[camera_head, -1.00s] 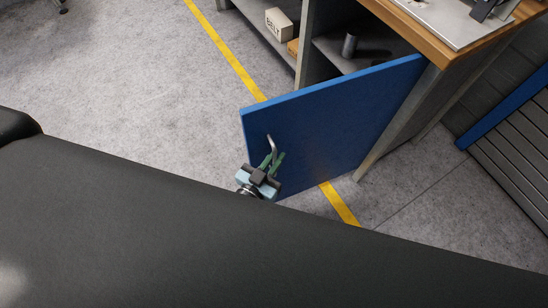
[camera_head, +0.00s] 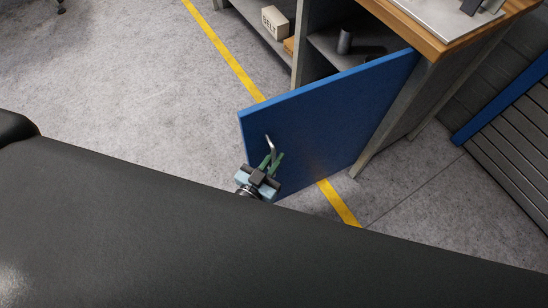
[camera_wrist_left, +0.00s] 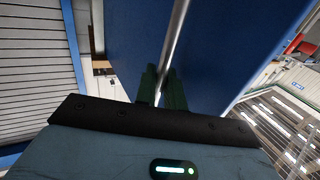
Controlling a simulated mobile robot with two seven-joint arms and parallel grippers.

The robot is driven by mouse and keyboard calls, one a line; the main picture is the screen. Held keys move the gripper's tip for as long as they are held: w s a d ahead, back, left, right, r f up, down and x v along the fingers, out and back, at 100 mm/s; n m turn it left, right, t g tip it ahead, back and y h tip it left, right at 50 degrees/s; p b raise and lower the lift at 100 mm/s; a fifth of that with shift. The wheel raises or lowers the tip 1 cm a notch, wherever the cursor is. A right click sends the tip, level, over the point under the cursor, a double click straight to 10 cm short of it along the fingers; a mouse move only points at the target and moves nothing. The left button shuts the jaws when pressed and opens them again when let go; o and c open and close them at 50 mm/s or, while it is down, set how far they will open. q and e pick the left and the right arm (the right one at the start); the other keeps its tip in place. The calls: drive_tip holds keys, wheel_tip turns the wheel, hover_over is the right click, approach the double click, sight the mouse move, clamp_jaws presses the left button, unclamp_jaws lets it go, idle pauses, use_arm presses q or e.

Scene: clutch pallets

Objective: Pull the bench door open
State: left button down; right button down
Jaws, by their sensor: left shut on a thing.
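The blue bench door (camera_head: 325,125) stands swung out from the workbench (camera_head: 428,75), and the shelf space behind it shows. Its metal handle (camera_head: 270,147) is on the door's outer face near the free edge. My left gripper (camera_head: 271,163) is shut on the handle. In the left wrist view the green fingers (camera_wrist_left: 162,88) sit on either side of the handle bar (camera_wrist_left: 177,40), with the blue door (camera_wrist_left: 225,50) behind. My right gripper is not in view.
Inside the bench, a dark cylinder (camera_head: 345,40) stands on a shelf and a box marked BELT (camera_head: 275,21) sits farther left. A yellow line (camera_head: 235,65) runs along the grey floor under the door. A slatted grey structure with a blue edge (camera_head: 500,108) stands at right. Floor left of the door is clear.

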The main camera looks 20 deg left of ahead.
use_arm(q)
drive_tip(key=c, duration=1.6)
unclamp_jaws()
drive_tip(key=shift+a+r, duration=0.1)
drive_tip(key=shift+s, duration=0.1)
drive_tip(key=v, duration=0.7)
drive_tip(key=shift+s+a, duration=0.1)
drive_tip(key=shift+s, duration=0.2)
